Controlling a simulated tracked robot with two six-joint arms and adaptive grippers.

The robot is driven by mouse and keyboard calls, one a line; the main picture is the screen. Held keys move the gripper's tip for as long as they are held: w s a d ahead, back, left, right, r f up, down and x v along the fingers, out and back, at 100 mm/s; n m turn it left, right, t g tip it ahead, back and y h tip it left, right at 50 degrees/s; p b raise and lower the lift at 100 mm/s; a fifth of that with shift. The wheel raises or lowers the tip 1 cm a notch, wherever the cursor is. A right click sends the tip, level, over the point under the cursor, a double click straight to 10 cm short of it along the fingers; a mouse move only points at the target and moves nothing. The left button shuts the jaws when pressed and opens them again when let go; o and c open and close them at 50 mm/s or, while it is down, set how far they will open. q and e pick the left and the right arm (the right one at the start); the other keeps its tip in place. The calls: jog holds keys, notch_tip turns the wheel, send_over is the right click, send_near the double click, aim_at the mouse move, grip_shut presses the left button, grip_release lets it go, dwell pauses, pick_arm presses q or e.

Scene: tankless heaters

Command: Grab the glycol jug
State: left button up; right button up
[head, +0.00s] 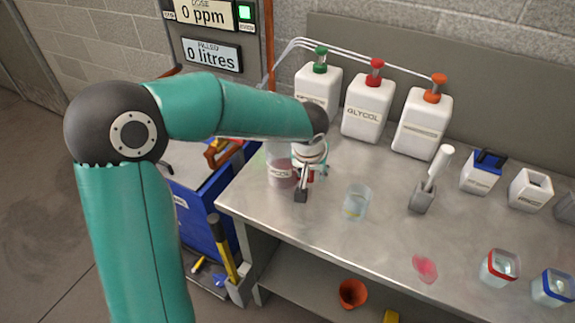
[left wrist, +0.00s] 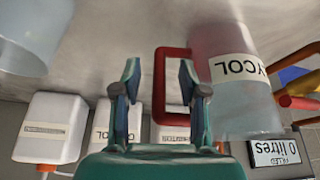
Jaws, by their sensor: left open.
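The glycol jug (head: 281,170) is a clear jug with a pink tint and a white label, standing near the left edge of the steel bench. In the left wrist view the jug (left wrist: 228,108) shows upside down at the right, with a red handle (left wrist: 160,88). My left gripper (head: 308,184) is at the handle side of the jug and partly covers it in the head view. In the left wrist view its fingers (left wrist: 159,82) are open, with the handle's upright bar between them; contact cannot be told. My right gripper is in neither view.
White pump bottles stand behind, including one labelled glycol (head: 364,112) with a red cap. A clear beaker (head: 356,203) stands right of the gripper, then a grey holder (head: 422,200). A pink spill (head: 425,268) lies towards the front. A blue bin (head: 196,225) stands left of the bench.

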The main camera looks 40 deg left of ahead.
pick_arm(q)
grip_shut()
jog(key=shift+r, duration=0.15)
dwell(0.6)
